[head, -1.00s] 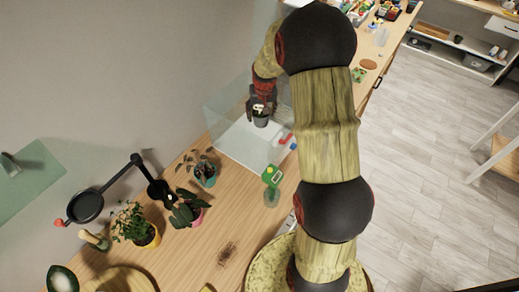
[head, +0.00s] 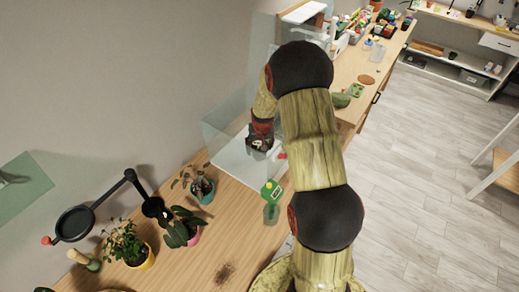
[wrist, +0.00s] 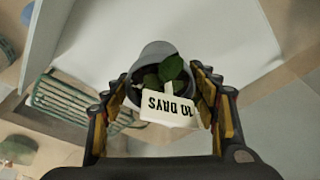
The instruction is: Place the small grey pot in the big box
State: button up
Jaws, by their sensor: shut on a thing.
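My gripper (wrist: 160,100) is shut on the small grey pot (wrist: 158,50), with one finger on each side of it. In the head view my gripper (head: 259,146) is over a clear-walled box (head: 228,125) with a white floor; the pot is mostly hidden there. I cannot tell whether the pot touches the floor, or whether this is the big box.
Potted plants (head: 128,240) and a black-armed lamp-like stand (head: 75,222) are on the wooden table at left. A green-and-white device (head: 271,193) stands in front of the box. A green ribbed object (wrist: 68,105) shows in the wrist view. Bare table lies at front.

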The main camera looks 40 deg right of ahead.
jog(key=shift+f, duration=0.35)
jog(key=shift+f, duration=0.2)
jog(key=o, duration=1.4)
jog(key=shift+o, duration=0.2)
jog(key=shift+r, duration=0.1)
jog(key=p+v, duration=0.1)
jog(key=v, duration=1.1)
